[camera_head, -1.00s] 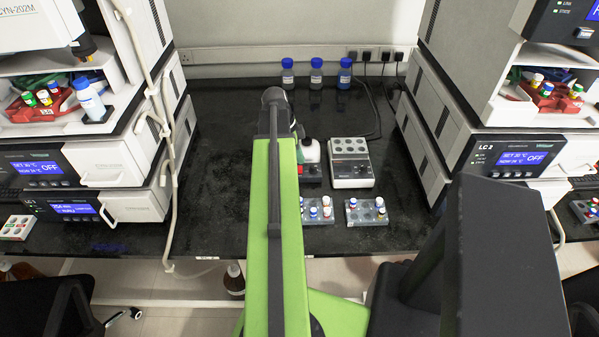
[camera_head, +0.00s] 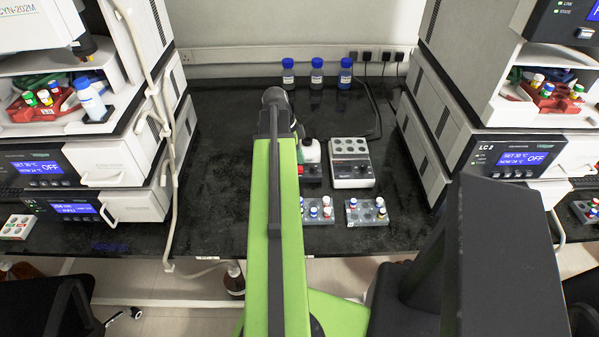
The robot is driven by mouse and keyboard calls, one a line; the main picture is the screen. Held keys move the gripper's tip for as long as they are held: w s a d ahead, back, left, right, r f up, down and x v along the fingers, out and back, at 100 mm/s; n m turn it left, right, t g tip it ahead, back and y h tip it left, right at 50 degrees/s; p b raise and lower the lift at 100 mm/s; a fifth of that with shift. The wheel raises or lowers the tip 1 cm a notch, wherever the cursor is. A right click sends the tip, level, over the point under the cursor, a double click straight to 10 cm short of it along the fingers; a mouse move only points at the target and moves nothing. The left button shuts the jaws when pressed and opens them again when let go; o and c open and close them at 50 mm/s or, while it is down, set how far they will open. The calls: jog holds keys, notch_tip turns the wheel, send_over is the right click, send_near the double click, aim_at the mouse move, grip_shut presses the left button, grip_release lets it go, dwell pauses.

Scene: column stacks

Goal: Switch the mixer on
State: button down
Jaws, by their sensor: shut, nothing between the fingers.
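A small device with a white top and a dark front (camera_head: 311,171) stands on the black bench just right of my green arm. It looks like the mixer, and a red spot shows on its front. Its left side is hidden behind my arm, and whether it is on cannot be read. My arm reaches forward over the bench to a dark rounded joint. My gripper is hidden behind the arm, so its fingers and their distance from the mixer do not show.
A grey block unit with several round wells (camera_head: 351,162) stands right of the mixer. Vial racks (camera_head: 366,213) sit in front. Blue-capped bottles (camera_head: 317,73) line the back. Instrument stacks flank the bench, the left one (camera_head: 75,163) with a hanging tube. Bench left of my arm is clear.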

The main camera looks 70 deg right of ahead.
aim_at(299, 166)
jog(key=shift+f+b, duration=0.9)
jog(key=shift+b, duration=0.05)
dwell(0.5)
jog(key=shift+r, duration=0.1)
notch_tip(299, 166, up, 5)
jog(key=p, duration=0.5)
dwell(0.4)
